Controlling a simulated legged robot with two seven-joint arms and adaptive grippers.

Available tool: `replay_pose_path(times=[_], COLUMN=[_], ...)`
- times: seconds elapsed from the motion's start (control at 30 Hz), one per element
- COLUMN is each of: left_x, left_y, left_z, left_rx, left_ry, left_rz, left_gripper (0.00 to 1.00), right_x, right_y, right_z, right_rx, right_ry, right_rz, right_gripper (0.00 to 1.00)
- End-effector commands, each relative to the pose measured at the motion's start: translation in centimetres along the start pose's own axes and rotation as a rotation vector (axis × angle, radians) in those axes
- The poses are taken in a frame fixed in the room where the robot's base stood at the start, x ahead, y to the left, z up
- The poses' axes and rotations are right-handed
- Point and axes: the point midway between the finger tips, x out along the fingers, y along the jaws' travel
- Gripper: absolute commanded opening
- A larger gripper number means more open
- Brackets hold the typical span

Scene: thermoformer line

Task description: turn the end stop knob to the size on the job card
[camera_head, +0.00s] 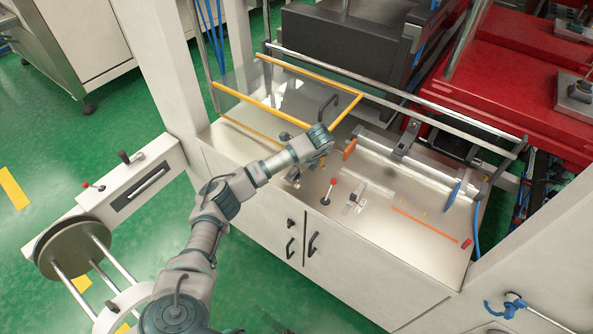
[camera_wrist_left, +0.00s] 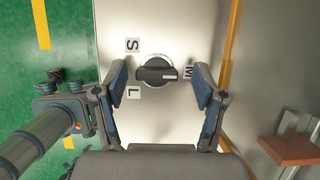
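The end stop knob (camera_wrist_left: 157,74) is dark with a bar-shaped grip on a silver round base, seen from above in the left wrist view. Its bar lies across the picture, with a pale mark at the end toward the M label (camera_wrist_left: 188,72). The S label (camera_wrist_left: 132,45) and L label (camera_wrist_left: 134,92) are to its left. My left gripper (camera_wrist_left: 160,70) is open, one finger on each side of the knob; contact is not visible. I cannot make out a job card.
The pale metal table (camera_head: 425,255) carries a red-balled lever (camera_head: 331,186), a small plate with a dark handle (camera_head: 354,200) and an orange strip (camera_head: 425,224). A yellow frame (camera_head: 310,76) stands behind my left gripper. Cabinet doors (camera_head: 265,215) are below the table.

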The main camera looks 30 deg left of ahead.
Motion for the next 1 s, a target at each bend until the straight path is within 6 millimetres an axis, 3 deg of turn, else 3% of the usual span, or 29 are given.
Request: replay_pose_path(times=[0.33, 0.7, 1.0], left_x=[-0.8, -8.5, -11.6], left_y=[0.0, -0.2, -0.1], left_z=[-0.1, 0.1, 0.0], left_rx=[0.002, 0.002, 0.002], left_ry=[0.001, -0.002, 0.002], left_rz=[0.001, -0.002, 0.003], left_gripper=[0.71, 0.71, 0.71], right_x=[-0.1, -0.1, -0.1], right_y=[-0.1, -0.1, 0.0], right_z=[-0.2, 0.0, 0.0], right_rx=[0.003, 0.001, 0.001], right_ry=[0.007, 0.004, 0.003], right_rz=[-0.002, -0.001, 0.0], right_gripper=[0.4, 0.4, 0.4])
